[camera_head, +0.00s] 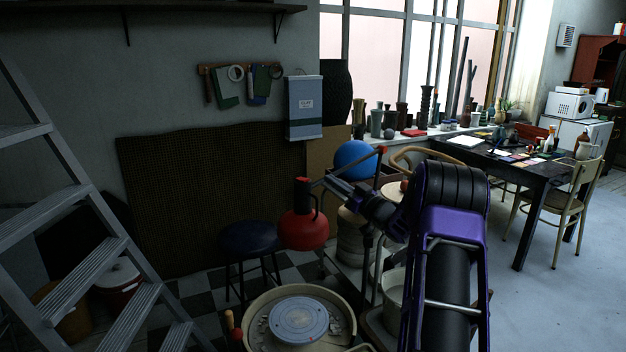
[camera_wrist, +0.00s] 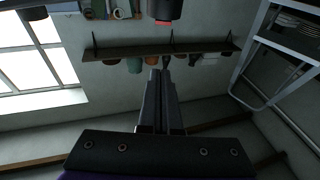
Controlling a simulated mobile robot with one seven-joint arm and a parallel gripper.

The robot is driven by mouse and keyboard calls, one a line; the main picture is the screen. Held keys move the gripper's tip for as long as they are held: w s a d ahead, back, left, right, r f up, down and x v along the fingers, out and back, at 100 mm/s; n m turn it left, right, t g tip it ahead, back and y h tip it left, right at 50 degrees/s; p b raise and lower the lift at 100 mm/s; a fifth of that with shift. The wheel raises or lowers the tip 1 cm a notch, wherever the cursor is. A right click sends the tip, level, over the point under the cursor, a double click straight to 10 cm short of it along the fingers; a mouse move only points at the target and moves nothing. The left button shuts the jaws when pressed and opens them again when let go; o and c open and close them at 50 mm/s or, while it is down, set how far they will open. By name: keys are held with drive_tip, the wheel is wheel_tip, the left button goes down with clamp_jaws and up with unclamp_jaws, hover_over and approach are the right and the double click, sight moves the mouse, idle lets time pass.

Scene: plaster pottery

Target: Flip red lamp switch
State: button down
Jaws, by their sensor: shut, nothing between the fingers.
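The red lamp (camera_head: 304,230) hangs left of my arm in the head view, with a black upper housing (camera_head: 302,198). A small red piece, seemingly the switch (camera_head: 302,180), sits on top of the housing. In the wrist view, which looks upside down, the dark housing (camera_wrist: 165,8) is cut by the top edge, with the red switch (camera_wrist: 162,21) at its lower end. My gripper (camera_head: 328,182) is shut and empty, pointing at the housing's top from the right. Its fingertips (camera_wrist: 160,72) show apart from the switch in the wrist view.
A thin bar (camera_head: 355,165) with a red end runs close behind my gripper. A blue ball (camera_head: 354,160) is behind it. A stool (camera_head: 248,240), a pottery wheel (camera_head: 299,318) and a stepladder (camera_head: 90,230) stand below and left. The wall behind the lamp has a dark panel.

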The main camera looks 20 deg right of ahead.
drive_tip(key=shift+w, duration=0.1)
wheel_tip(320, 180, up, 2)
hover_over(307, 181)
drive_tip(key=s, duration=0.3)
drive_tip(key=shift+w, duration=0.15)
wheel_tip(307, 181, down, 3)
drive_tip(key=shift+f, duration=0.45)
drive_tip(key=f+t+b, duration=0.1)
drive_tip(key=f+b, duration=0.1)
drive_tip(key=b, duration=0.2)
drive_tip(key=shift+r+p, duration=0.55)
drive_tip(key=shift+p, duration=0.05)
drive_tip(key=v, duration=1.7)
drive_tip(key=shift+s+d+f, duration=0.2)
drive_tip(key=shift+s, duration=0.05)
